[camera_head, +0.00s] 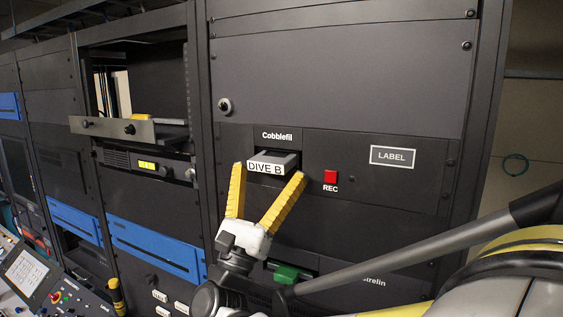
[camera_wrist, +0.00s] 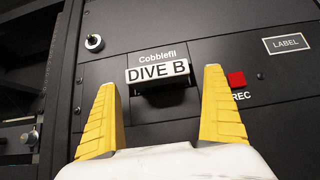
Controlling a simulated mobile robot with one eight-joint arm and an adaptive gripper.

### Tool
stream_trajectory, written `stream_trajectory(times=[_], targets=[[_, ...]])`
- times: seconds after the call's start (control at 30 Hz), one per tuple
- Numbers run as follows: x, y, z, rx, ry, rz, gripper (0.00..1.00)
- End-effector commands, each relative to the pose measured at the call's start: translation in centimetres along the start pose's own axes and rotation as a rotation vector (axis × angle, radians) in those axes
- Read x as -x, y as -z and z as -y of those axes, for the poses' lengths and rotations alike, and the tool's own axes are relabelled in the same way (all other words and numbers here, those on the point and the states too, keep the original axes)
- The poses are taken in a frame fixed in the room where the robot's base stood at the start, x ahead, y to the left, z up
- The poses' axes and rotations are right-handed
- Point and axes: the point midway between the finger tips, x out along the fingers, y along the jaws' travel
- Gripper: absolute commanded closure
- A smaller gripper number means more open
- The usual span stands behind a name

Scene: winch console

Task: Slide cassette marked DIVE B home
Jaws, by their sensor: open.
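The cassette marked DIVE B (camera_head: 272,164) sticks out of a slot in the dark panel under the word Cobblefil. Its white label faces me, and it also shows in the wrist view (camera_wrist: 158,72). My gripper (camera_head: 270,170) has two yellow fingers, spread open, with one fingertip on each side of the cassette in the picture. In the wrist view the open fingers (camera_wrist: 160,78) frame the cassette with gaps on both sides. I cannot tell how deep the fingertips are relative to the label. Nothing is held.
A red REC button (camera_head: 330,177) sits just right of the cassette, near my right finger. A LABEL plate (camera_head: 393,156) is further right, and a round lock (camera_head: 225,105) is upper left. A green cassette-like piece (camera_head: 289,272) sticks out of a lower unit. An opened drawer (camera_head: 112,127) juts out at left.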

Motion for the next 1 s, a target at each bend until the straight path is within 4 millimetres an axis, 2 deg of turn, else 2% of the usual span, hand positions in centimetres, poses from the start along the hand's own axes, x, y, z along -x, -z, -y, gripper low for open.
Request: stream_trajectory(times=[0.2,0.33,0.5,0.77,0.8,0.97,1.0], targets=[[5.1,0.0,-0.1,-0.002,-0.003,-0.001,0.02],[7.3,0.0,-0.1,-0.002,-0.002,-0.001,0.02],[8.7,0.0,0.0,-0.001,0.0,-0.001,0.02],[8.8,0.0,0.0,0.0,0.0,-0.001,0.02],[8.8,0.0,0.0,0.0,0.0,-0.001,0.05],[8.3,0.1,0.3,-0.035,0.012,-0.04,0.54],[8.1,0.1,0.6,-0.06,0.021,-0.067,0.66]])
